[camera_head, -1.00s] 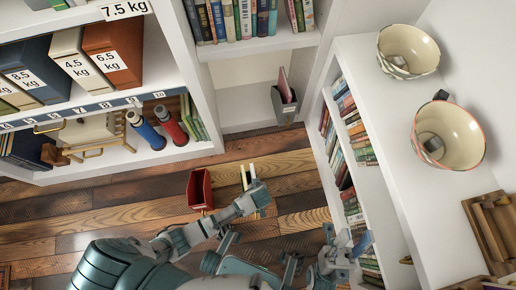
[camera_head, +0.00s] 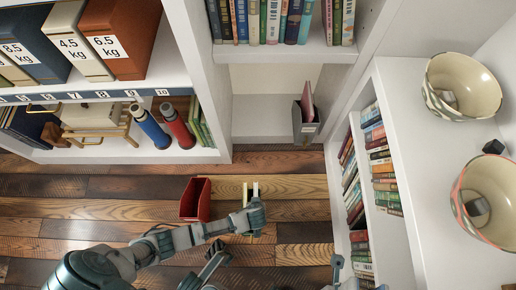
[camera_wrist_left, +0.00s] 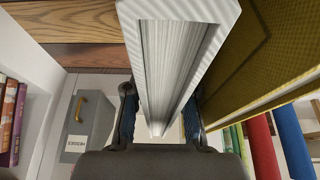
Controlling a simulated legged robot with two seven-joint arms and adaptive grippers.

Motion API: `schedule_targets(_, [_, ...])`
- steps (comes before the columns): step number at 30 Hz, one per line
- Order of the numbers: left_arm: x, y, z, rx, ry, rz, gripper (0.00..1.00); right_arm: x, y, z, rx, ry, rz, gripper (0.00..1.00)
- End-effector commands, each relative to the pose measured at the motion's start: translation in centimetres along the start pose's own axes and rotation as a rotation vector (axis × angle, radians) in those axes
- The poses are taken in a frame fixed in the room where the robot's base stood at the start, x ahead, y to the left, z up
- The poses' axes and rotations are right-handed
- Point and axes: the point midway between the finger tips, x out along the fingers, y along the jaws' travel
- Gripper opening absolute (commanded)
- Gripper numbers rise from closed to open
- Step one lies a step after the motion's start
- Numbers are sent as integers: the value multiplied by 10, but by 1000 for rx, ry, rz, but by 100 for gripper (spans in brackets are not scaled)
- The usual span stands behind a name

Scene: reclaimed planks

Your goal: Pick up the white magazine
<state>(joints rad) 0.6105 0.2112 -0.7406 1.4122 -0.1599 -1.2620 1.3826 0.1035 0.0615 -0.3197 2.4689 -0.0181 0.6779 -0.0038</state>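The white magazine shows as a slim pale upright edge (camera_head: 255,190) on the plank floor in the head view. In the left wrist view its white cover and page edges (camera_wrist_left: 180,65) fill the middle. My left gripper (camera_head: 256,212) is at its near end. In the wrist view the fingers (camera_wrist_left: 160,112) stand on either side of the magazine, apart, with their blue inner pads showing; firm contact cannot be made out. My right arm shows only partly at the bottom edge of the head view, and its fingers cannot be made out clearly.
A yellow-olive volume (camera_wrist_left: 265,55) stands close beside the magazine. A red open bin (camera_head: 196,200) is left of it. A grey file (camera_head: 306,122) stands in the shelf corner. Blue (camera_head: 150,127) and red (camera_head: 178,127) cylinders stand on the low shelf. Two bowls sit at right.

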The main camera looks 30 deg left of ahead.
Motion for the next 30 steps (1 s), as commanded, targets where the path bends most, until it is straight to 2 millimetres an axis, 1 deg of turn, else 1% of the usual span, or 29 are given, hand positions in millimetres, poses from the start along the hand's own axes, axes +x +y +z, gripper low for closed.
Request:
schedule_targets(4, [-1, 0, -1, 0, 1, 1, 25, 1, 0, -1, 0, 1, 0, 40])
schedule_targets(8, [0, 0, 0, -1, 0, 1, 25, 0, 1, 4, 1, -6, 1, 40])
schedule_targets(25, [4, 0, 2, 0, 0, 0, 25, 1, 1, 3, 0, -3, 0, 40])
schedule_targets(26, [4, 0, 2, 0, 0, 0, 22, 1, 1, 3, 0, -3, 0, 40])
schedule_targets(27, [4, 0, 2, 0, 0, 0, 12, 1, 1, 3, 0, -3, 0, 40])
schedule_targets(28, [4, 0, 2, 0, 0, 0, 5, 1, 1, 2, 0, -3, 0, 40])
schedule_targets(29, [4, 0, 2, 0, 0, 0, 0, 2, 1, 2, 0, -2, 0, 40])
schedule_targets(30, [4, 0, 2, 0, 0, 0, 0, 2, 1, 2, 0, -2, 0, 40])
